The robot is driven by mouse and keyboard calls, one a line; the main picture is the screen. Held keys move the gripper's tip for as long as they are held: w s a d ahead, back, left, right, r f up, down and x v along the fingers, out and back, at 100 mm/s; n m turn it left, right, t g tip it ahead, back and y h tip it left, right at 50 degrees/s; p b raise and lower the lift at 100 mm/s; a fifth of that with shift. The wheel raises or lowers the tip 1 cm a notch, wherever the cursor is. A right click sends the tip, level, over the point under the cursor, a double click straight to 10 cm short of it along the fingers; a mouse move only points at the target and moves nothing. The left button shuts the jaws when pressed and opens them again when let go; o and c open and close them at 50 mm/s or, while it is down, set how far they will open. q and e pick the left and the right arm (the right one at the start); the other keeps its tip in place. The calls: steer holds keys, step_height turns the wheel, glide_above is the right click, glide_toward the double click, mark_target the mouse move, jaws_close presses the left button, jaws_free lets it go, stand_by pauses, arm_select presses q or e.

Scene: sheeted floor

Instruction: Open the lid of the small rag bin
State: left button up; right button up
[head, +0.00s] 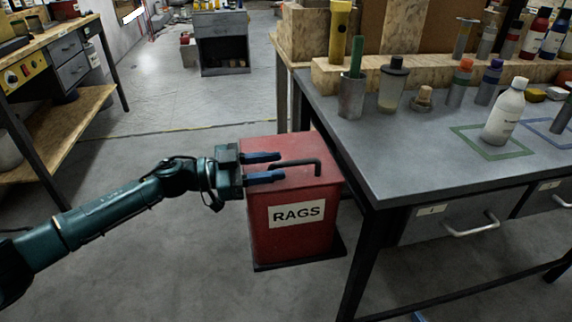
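The red rag bin (293,225) with a white RAGS label stands on a dark base on the floor, in the middle of the head view, beside the table. Its lid (262,145) is closed and has a dark bar handle (300,163) on top. My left gripper (281,166) reaches in from the left over the lid. Its two blue fingers are apart, with a gap between them. The fingertips are by the left end of the handle; I cannot tell whether they touch it. My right gripper is not in view.
A grey worktable (400,170) with drawers stands right of the bin, its leg close by. A white bottle (504,112), a grey cup (352,97) and several other bottles stand on it. A wooden workbench (60,120) is at left. Floor left of the bin is clear.

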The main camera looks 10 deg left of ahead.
arm_select(q)
steer(key=shift+x, duration=1.8)
steer(key=shift+c, duration=0.5)
jaws_close()
